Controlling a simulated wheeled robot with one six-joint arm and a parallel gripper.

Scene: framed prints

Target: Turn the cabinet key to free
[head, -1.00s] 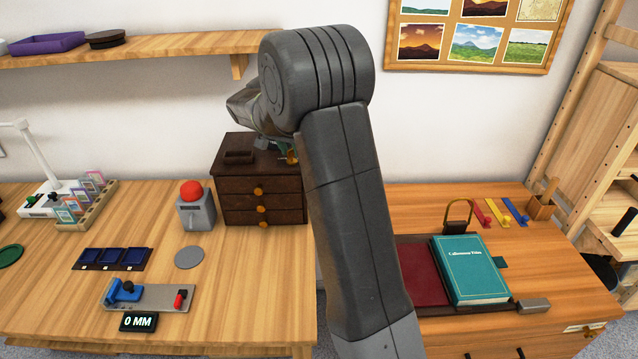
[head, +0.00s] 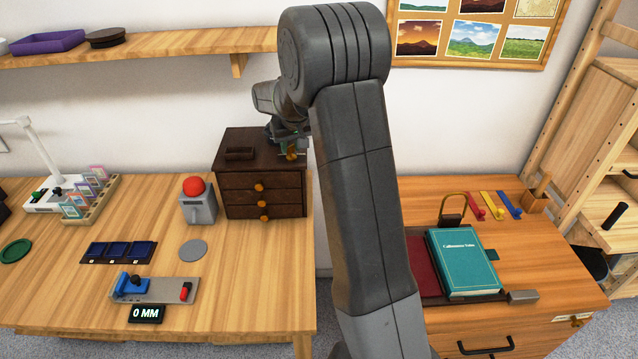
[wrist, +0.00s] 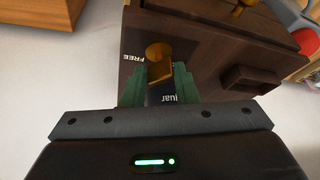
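The brass cabinet key (wrist: 160,72) sits at the small dark brown cabinet (head: 262,182), which stands at the back right of the left table. In the wrist view the cabinet (wrist: 205,45) is turned, with the white word FREE (wrist: 139,57) left of the key. My gripper (wrist: 161,80) has green fingers on either side of the key's flat part. They appear shut on it, though the contact is partly hidden. In the head view my gripper (head: 287,148) is at the cabinet's upper right, partly covered by my arm. A dark label (wrist: 170,98) between the fingers is partly hidden.
A red-button box (head: 197,199) stands just left of the cabinet. A wall shelf (head: 150,48) runs above. A teal book (head: 465,262) and a padlock (head: 452,212) are on the right table. A gap separates the tables.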

